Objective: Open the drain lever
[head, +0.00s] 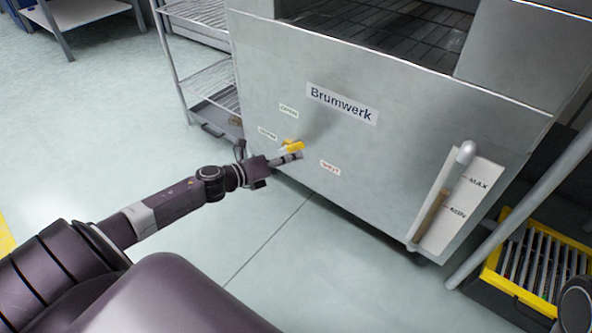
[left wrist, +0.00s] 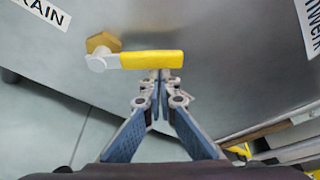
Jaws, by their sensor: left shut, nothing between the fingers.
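The drain lever (head: 292,147) is on the front of the grey metal tank, with a yellow handle. In the left wrist view the yellow handle (left wrist: 152,60) extends to the right from a grey pivot (left wrist: 101,62) beside a brass hex fitting (left wrist: 103,43). My left gripper (left wrist: 161,76) is shut and empty, its fingertips at the lower edge of the handle near its middle. I cannot tell whether they touch it. In the head view my left gripper (head: 294,156) comes in from the left, right by the lever. My right gripper is not in view.
The tank front (head: 400,170) bears a Brumwerk plate (head: 342,103), small labels around the lever, and a MAX/MIN level gauge (head: 465,200) at right. A wire rack (head: 212,90) stands left of the tank. A yellow-framed crate (head: 535,265) is at lower right. The floor before the tank is clear.

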